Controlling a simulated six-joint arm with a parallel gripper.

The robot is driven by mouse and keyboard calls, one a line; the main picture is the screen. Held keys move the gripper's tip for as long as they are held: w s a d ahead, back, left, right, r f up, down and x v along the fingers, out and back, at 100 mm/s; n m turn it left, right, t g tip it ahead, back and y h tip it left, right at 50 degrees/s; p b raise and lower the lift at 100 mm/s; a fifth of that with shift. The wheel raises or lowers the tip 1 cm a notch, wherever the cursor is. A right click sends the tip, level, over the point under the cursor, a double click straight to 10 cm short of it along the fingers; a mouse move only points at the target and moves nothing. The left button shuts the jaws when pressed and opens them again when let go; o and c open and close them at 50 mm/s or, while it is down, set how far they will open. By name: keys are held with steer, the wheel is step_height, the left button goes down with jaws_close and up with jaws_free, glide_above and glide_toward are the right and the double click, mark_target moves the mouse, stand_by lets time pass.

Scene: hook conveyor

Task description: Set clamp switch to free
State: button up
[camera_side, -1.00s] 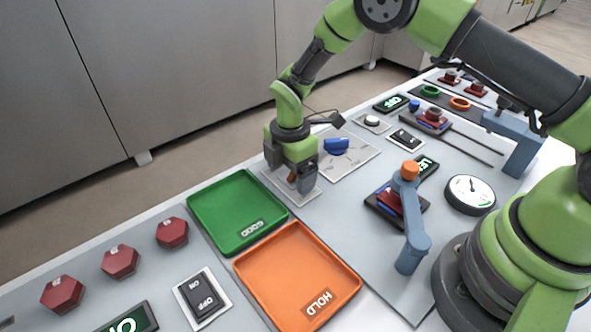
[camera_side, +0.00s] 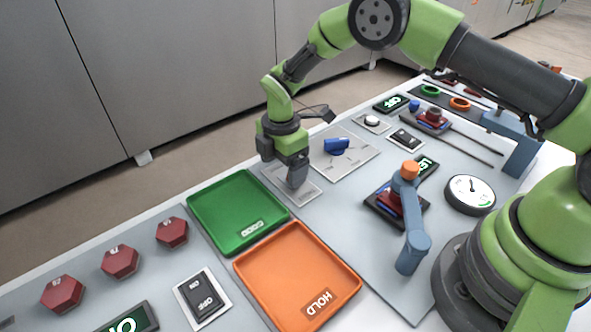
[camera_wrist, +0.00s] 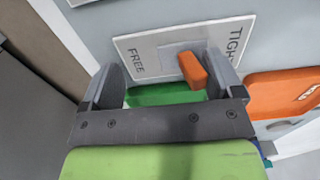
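The clamp switch is a pale plate (camera_wrist: 150,50) marked FREE on the left and TIGHT on the right in the wrist view. Its orange lever (camera_wrist: 192,70) stands toward the TIGHT side. My gripper (camera_wrist: 163,80) is open, its fingers wide apart. The lever shows between the fingers, close to the right one; I cannot tell whether they touch. In the side view my gripper (camera_side: 284,172) is low over the switch plate (camera_side: 310,190), and the lever is hidden there behind a finger.
The green GOOD tray (camera_side: 205,196) and orange HOLD tray (camera_side: 295,235) lie in front of the switch. A dial plate with a blue knob (camera_side: 336,145) sits just behind it. A blue post with an orange top (camera_side: 411,240) stands to the right.

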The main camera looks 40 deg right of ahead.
steer(key=shift+w, duration=0.7)
steer(key=shift+s, duration=0.35)
stand_by(0.4)
step_height(320, 180, up, 7)
stand_by(0.6)
